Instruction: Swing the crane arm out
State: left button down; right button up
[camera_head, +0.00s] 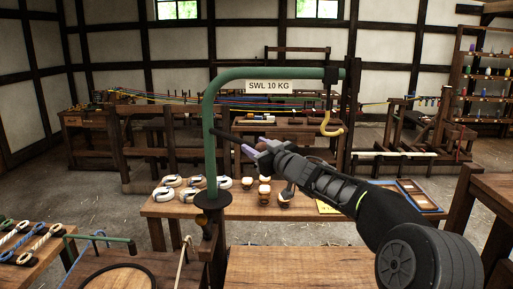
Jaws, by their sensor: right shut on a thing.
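The crane arm (278,74) is a green tube that rises from a post, bends and runs right, with a sign reading SWL 10 KG. A yellow hook (333,126) hangs below its right end. A dark handle bar (231,137) sticks out from the upright part towards the right. My right gripper (258,147) comes in from the right and is shut on the outer end of this handle bar. The gripper hides the bar's tip. My left gripper is not in view.
A wooden table (160,207) behind the post carries white shackles (194,182) and small brown-and-white items (265,190). A bench (28,262) at the lower left holds ropes. A shelf rack (485,85) stands at the far right. Open floor shows at the left.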

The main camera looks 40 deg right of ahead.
grip_shut()
dwell(0.5)
